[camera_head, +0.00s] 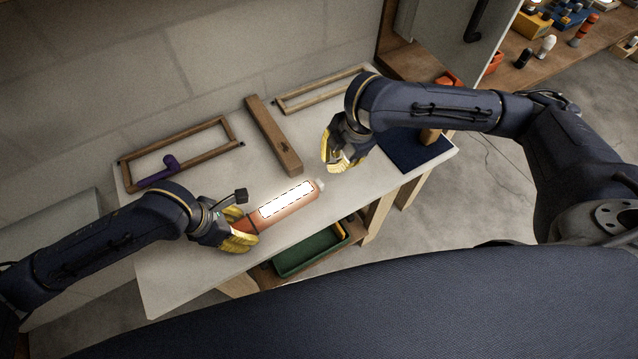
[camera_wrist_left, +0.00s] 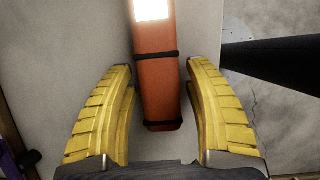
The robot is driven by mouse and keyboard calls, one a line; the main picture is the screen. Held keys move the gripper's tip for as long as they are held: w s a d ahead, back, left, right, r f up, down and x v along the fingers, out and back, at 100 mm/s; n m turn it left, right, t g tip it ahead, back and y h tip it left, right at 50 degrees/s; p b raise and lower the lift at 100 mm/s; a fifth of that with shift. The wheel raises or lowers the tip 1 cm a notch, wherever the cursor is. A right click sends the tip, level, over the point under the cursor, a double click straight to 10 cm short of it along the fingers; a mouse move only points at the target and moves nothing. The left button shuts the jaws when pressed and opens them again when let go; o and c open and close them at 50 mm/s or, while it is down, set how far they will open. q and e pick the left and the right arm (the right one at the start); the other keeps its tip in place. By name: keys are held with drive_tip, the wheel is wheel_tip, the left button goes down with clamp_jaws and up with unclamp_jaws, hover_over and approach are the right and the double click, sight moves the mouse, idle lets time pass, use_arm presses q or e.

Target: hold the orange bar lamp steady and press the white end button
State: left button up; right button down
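The orange bar lamp (camera_head: 256,223) lies slanted on the pale table, its long panel glowing white. Its white end button (camera_head: 321,184) is at the upper right end. My left gripper (camera_head: 245,228) is at the lamp's lower left end. In the left wrist view the lamp's orange handle (camera_wrist_left: 160,95), with two black bands, lies between the open yellow fingers of my left gripper (camera_wrist_left: 159,68), with a gap on each side. My right gripper (camera_head: 332,160) is above and beyond the button, apart from it. Its fingers overlap in view, so its opening is unclear.
A wooden bar (camera_head: 273,137) and two wooden frames (camera_head: 190,133) (camera_head: 320,90) lie behind the lamp. A purple tool (camera_head: 160,172) is at the left. A dark blue mat (camera_head: 415,152) is at the right. A green tray (camera_head: 312,254) sits below the front edge.

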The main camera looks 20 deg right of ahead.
use_arm(q)
drive_tip(key=shift+o, duration=0.4)
drive_tip(key=shift+r, duration=0.15)
drive_tip(key=shift+a+r, duration=0.1)
drive_tip(key=shift+r, duration=0.15)
drive_tip(key=shift+v, duration=3.35)
drive_tip(key=shift+s+a, duration=0.1)
drive_tip(key=shift+a, duration=0.05)
